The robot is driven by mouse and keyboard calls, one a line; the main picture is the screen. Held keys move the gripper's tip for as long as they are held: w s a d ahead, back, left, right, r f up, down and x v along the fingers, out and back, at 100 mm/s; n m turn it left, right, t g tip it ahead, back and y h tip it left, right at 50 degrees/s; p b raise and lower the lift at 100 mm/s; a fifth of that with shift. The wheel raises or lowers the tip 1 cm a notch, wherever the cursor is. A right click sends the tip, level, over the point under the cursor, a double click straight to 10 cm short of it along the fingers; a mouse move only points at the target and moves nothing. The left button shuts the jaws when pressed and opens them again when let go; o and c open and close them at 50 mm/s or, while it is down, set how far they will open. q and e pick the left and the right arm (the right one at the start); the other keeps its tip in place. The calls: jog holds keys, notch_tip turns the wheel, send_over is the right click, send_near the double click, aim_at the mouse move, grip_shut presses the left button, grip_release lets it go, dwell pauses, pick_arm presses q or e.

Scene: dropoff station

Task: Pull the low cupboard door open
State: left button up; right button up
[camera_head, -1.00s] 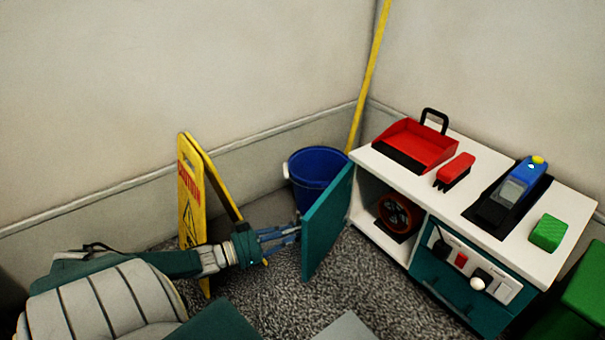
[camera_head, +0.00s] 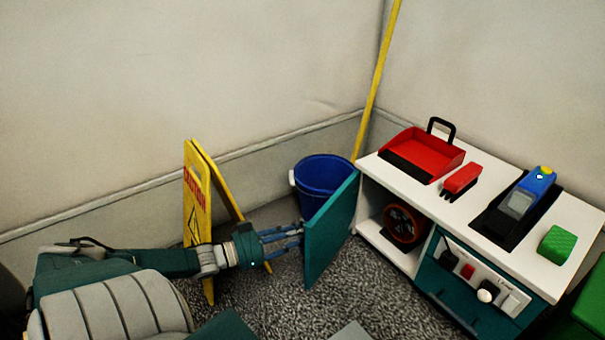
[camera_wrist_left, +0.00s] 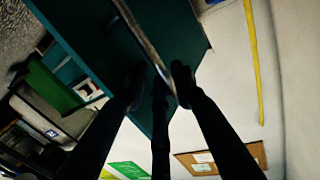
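The low cupboard door (camera_head: 332,232) is a teal panel. It stands swung wide open, showing the left compartment of the white cupboard (camera_head: 384,245). My left gripper (camera_head: 300,233) reaches in from the left, with its fingers at the door's outer face. In the left wrist view, the dark door panel (camera_wrist_left: 95,28) fills the upper left. A grey metal bar handle (camera_wrist_left: 141,35) runs down to the fingertips of my left gripper (camera_wrist_left: 159,82). The fingertips are around the bar's lower end; whether they grip it is unclear. My right gripper is not in view.
A yellow caution sign (camera_head: 199,190) stands behind my left arm, and a blue bucket (camera_head: 325,180) behind the door. An orange-red round item (camera_head: 403,222) is inside the compartment. A red dustpan (camera_head: 436,150) and other items lie on top.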

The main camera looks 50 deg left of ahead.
aim_at(323, 207)
pick_arm(q)
jog(key=shift+t, duration=0.3)
jog(key=r, duration=0.4)
jog(key=w+r, duration=0.1)
jog(key=r, duration=0.1)
jog(key=shift+r, duration=0.85)
notch_tip(323, 207, down, 6)
jog(key=s+a+r+g+y, duration=0.1)
jog(key=g, duration=0.1)
jog(key=s+a+f, duration=0.1)
jog(key=s+a, duration=0.3)
jog(key=a, duration=0.8)
jog(key=shift+s+n+y, duration=0.3)
jog(key=shift+s, duration=0.1)
jog(key=shift+a, duration=0.15)
